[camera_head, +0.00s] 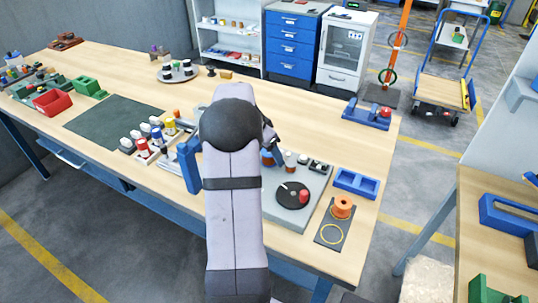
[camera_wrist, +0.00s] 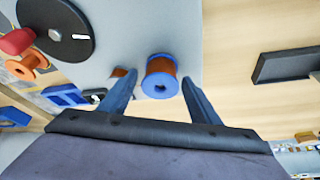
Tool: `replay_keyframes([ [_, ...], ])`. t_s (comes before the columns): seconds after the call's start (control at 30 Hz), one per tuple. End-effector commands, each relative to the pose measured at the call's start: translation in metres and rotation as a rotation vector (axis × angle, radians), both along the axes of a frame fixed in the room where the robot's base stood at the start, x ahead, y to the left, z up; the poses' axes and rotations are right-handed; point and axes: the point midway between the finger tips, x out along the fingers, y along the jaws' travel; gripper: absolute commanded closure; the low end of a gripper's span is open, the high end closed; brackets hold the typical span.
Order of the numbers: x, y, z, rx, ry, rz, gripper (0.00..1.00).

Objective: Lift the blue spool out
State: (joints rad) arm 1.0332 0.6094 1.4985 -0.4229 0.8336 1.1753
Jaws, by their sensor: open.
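The blue spool (camera_wrist: 161,76), wound with copper wire, shows in the wrist view standing on a grey plate (camera_wrist: 118,52). My gripper (camera_wrist: 158,78) is open, with one finger on each side of the spool and a gap visible on both sides. Nothing is held. How far the fingertips reach down beside the spool I cannot tell. In the head view my arm hides the gripper; a small blue and copper piece shows just right of the arm, probably this spool (camera_head: 267,158).
A black disc (camera_head: 291,195) with a red knob (camera_head: 303,196) lies on the plate. An orange spool (camera_head: 342,206) stands on a dark mat (camera_head: 330,228). A blue tray (camera_head: 356,183) lies nearby. A rack with coloured spools (camera_head: 156,135) is left of the arm.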

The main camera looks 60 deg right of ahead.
Motion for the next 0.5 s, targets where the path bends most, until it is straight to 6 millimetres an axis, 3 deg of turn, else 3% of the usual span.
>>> replay_keyframes([
  [0.17, -0.0002, -0.0001, -0.0005, 0.000, 0.000, 0.000, 0.43],
  [0.37, 0.0000, -0.0001, -0.0003, 0.000, 0.000, 0.000, 0.86],
  [0.5, 0.0000, -0.0002, -0.0001, -0.001, 0.000, 0.000, 0.88],
])
